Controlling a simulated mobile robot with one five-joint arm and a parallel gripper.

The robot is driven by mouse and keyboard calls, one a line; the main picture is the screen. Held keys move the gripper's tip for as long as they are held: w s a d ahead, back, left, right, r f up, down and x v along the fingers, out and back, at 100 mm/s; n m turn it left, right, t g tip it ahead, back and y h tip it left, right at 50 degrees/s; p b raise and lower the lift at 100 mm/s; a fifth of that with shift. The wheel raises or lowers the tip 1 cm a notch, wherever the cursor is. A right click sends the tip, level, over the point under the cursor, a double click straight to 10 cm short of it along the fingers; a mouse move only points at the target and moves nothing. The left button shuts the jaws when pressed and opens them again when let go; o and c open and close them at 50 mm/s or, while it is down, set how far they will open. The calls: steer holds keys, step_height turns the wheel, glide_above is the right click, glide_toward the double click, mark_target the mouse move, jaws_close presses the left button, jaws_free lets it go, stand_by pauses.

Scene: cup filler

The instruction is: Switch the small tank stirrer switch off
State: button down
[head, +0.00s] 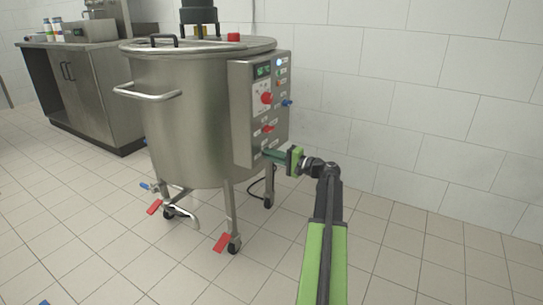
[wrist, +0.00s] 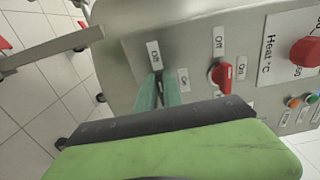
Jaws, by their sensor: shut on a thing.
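My gripper (head: 268,154) is at the lower end of the control panel (head: 241,125) on the steel tank (head: 185,110). In the wrist view my gripper (wrist: 157,84) has its teal fingertips close together against the panel, between an "Off" label (wrist: 153,55) and an "On" label (wrist: 183,80). It is shut on the lower switch, which the fingers hide, so I cannot tell its setting. A red switch (wrist: 222,77) with its own "Off" and "On" labels sits beside it, untouched; it also shows above my gripper in the head view (head: 268,129).
A red "Heat °C" knob (wrist: 306,51) and small coloured buttons lie further along the panel. The tank stands on wheeled legs with red brake pedals (head: 222,242). A steel counter (head: 85,85) stands behind left. The floor at right is clear up to the tiled wall.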

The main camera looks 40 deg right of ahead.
stand_by(0.5)
steer(key=c, duration=1.5)
jaws_free()
steer(key=shift+s, duration=0.1)
steer(key=v, duration=1.7)
steer(key=shift+s+f, duration=0.1)
steer(key=shift+s, duration=0.05)
